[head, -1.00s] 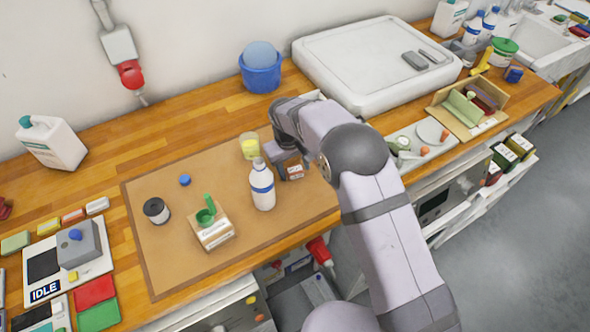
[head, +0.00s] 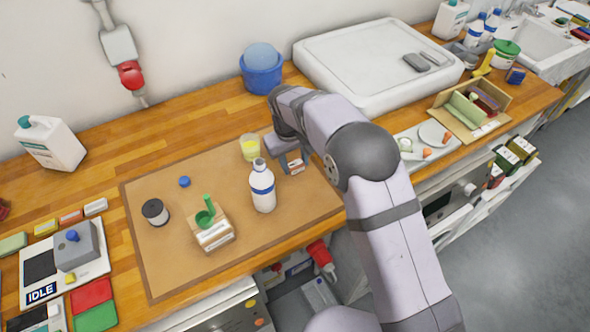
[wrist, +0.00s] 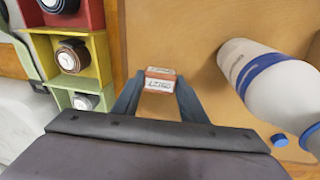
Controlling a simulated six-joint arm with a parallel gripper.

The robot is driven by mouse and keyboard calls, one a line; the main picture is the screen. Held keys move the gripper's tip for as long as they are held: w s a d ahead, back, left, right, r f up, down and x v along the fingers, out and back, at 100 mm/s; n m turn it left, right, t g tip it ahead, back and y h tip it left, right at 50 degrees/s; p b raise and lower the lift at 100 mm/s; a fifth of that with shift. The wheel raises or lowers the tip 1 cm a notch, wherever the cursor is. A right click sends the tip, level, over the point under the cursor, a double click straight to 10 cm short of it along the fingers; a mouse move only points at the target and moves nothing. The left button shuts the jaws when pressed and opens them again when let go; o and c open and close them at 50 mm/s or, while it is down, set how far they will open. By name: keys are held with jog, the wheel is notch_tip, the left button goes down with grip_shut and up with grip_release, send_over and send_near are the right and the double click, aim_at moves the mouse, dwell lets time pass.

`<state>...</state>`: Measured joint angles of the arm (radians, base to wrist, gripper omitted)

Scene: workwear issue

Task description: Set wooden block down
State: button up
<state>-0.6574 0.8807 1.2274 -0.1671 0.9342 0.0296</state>
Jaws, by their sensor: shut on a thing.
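The wooden block (wrist: 159,82) is a small orange-brown piece with a white printed label. It sits between the fingertips of my gripper (wrist: 158,92) in the wrist view. In the head view the block (head: 295,166) shows low over the right part of the brown mat (head: 165,265), beside my gripper (head: 290,158). My gripper is shut on it. Whether its underside touches the mat cannot be told. The arm hides part of the area behind.
A white bottle with a blue band (head: 262,188) stands close left of the block. A yellow-filled cup (head: 249,147) is behind it. A labelled box with a green funnel (head: 214,232), a dark jar (head: 155,212) and a blue cap (head: 184,181) stand farther left.

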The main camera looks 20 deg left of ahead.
aim_at(294, 164)
notch_tip(294, 164, up, 7)
jog(key=shift+f+b, duration=0.1)
jog(key=shift+b, duration=0.85)
jog(key=shift+a, duration=0.1)
jog(key=s+a+n+g+y+p, duration=0.1)
jog(key=s+a+n+p, duration=0.25)
jog(key=a, duration=0.55)
jog(key=s+a+n+p, duration=0.2)
jog(key=s+a+p, duration=0.2)
jog(key=a, duration=0.5)
jog(key=f+b, duration=0.5)
jog(key=shift+w+d+f, duration=0.15)
jog(key=shift+w, duration=0.05)
jog(key=shift+f+p, duration=1)
jog(key=shift+f, duration=1.3)
